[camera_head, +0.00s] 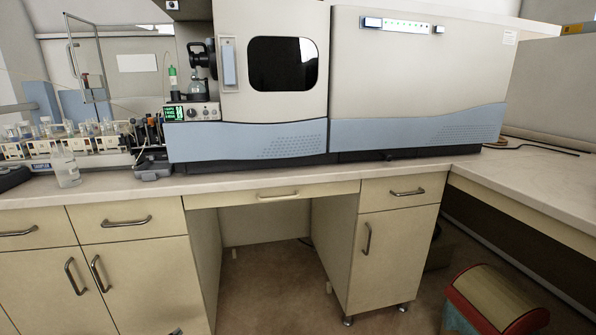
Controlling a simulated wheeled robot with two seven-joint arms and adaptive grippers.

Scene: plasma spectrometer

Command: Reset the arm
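Neither of my arms shows clearly in the head view, and I see no gripper that I can make out. A tiny dark shape sits at the bottom edge, left of centre, too small to identify. The plasma spectrometer (420,80) stands on the bench (290,184), a large white and blue machine with a dark window (282,64). Its small status panel (401,25) is lit at the upper right. A control box with a green screen (191,112) is at its left side.
A rack of sample bottles (75,146) and a clear bottle (66,170) stand on the bench at left. Drawers and cupboards (141,270) line the front, with an open knee space in the middle. A red and yellow bin (493,301) stands on the floor at right.

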